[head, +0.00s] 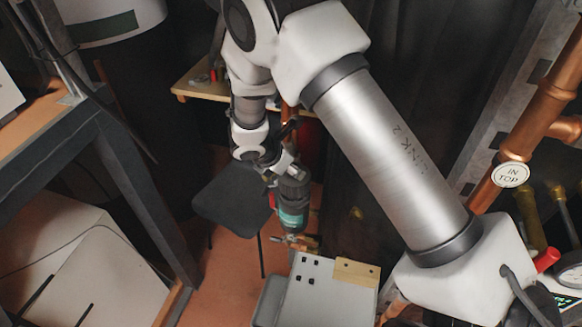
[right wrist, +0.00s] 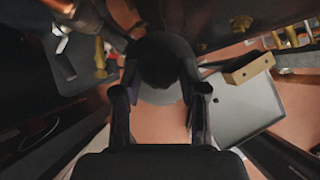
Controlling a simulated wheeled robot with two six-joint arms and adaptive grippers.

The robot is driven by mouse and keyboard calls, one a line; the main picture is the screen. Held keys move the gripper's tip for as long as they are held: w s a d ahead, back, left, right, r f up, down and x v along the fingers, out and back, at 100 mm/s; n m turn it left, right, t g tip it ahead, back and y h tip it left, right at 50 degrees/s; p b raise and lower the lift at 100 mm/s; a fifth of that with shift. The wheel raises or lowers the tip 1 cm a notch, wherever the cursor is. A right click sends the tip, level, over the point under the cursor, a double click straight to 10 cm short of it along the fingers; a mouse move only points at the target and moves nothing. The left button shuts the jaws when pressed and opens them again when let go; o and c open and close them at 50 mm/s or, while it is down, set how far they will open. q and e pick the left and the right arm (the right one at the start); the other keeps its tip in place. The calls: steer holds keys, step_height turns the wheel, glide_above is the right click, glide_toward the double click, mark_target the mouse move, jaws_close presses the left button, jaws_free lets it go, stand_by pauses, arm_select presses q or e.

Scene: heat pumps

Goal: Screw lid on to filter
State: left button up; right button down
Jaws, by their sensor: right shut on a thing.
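The filter (head: 292,216) is an upright dark cylinder with a teal band, above a brass fitting. A dark lid (head: 295,187) is at its top, in line with it; I cannot tell how far the threads are engaged. My right gripper (head: 284,170) comes down from above and is shut on the lid. In the right wrist view the two fingers (right wrist: 161,97) stand on either side of the dark round lid (right wrist: 160,68), which hides the filter beneath. My left gripper is in neither view.
A grey box (head: 325,297) with a wooden block (head: 357,271) on it stands just in front of the filter. A dark flat seat-like panel (head: 232,205) is to the left. Copper pipes (head: 540,110) run along the right. The orange floor (head: 228,275) shows at lower left.

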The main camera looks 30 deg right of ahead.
mark_target(289, 176)
steer(key=shift+f+b, duration=0.35)
steer(key=shift+f, duration=0.1)
steer(key=shift+f, duration=0.25)
steer(key=shift+f+b, duration=0.55)
steer(key=shift+b, duration=0.1)
steer(key=shift+f, duration=0.25)
stand_by(0.7)
steer(key=shift+f+b, duration=0.25)
steer(key=shift+b, duration=0.25)
steer(key=shift+f, duration=0.15)
